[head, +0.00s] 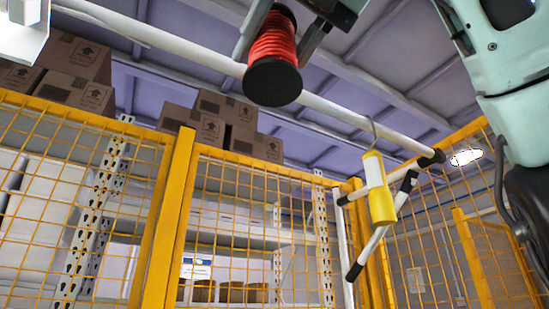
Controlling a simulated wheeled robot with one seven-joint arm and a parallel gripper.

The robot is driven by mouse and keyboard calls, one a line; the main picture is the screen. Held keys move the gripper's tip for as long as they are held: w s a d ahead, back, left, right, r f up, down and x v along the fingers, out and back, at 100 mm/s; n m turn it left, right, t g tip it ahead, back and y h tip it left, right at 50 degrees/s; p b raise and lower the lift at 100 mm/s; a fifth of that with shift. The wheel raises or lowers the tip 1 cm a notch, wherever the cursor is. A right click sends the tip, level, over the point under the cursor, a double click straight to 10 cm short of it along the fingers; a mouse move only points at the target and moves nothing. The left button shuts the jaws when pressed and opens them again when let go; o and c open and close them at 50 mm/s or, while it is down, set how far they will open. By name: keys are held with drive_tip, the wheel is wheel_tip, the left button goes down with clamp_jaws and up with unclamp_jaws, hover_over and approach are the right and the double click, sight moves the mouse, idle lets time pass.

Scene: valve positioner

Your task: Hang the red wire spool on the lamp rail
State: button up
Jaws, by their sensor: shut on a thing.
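The red wire spool (272,42) has a black end disc facing me and shows at the top middle of the head view. My gripper (280,40) is shut on the spool, with a finger on each side of it. The lamp rail (345,112) is a long white tube sloping from upper left down to a black end cap at right. The spool overlaps the rail in the picture and hides part of it. I cannot tell whether they touch or how far apart they are. The top of the spool and most of my gripper are cut off or hidden.
A yellow and white cylinder (379,190) hangs by a hook from the rail near its right end. A white bar with black ends (378,228) is close to it. Yellow mesh fencing (175,215) stands behind, with shelves and cardboard boxes (222,125) beyond.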

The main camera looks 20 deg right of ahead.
drive_tip(key=w+r+p+x, duration=0.1)
drive_tip(key=r+p+x, duration=0.2)
drive_tip(key=p+x, duration=0.9)
drive_tip(key=shift+w+d+f+p, duration=0.25)
drive_tip(key=shift+w+f+p, duration=0.05)
drive_tip(key=shift+w, duration=0.5)
idle(0.7)
drive_tip(key=o, duration=1.3)
drive_tip(key=shift+c, duration=0.2)
drive_tip(key=shift+s, duration=0.1)
